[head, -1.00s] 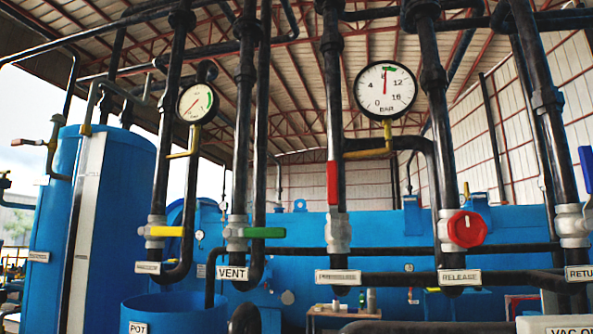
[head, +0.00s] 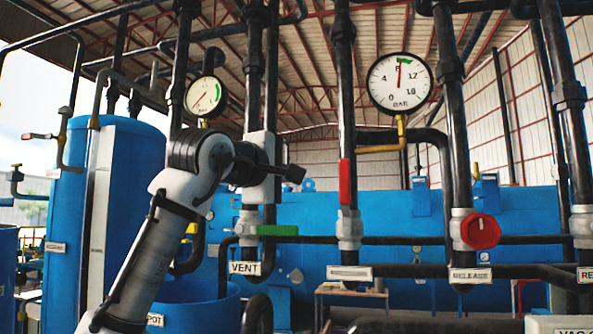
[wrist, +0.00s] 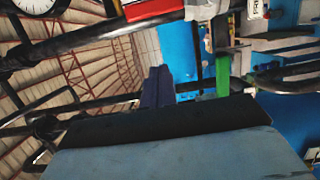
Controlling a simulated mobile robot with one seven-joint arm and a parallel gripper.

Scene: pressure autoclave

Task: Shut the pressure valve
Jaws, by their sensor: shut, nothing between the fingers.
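A red lever (head: 345,181) stands upright along the black pipe, above its pale valve body (head: 349,229). The label plate (head: 349,273) below is too blurred to read in the head view. The red lever also shows at the top of the wrist view (wrist: 153,8), cut by the frame edge. My gripper (head: 298,174) is shut and empty, left of the red lever in the picture and apparently apart from it. It points right, above the green vent handle. In the wrist view my dark fingers (wrist: 157,73) are together with nothing between them.
The green vent handle (head: 278,230) lies level below my gripper. A red round release knob (head: 480,231) is to the right. Black pipes stand close on both sides.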

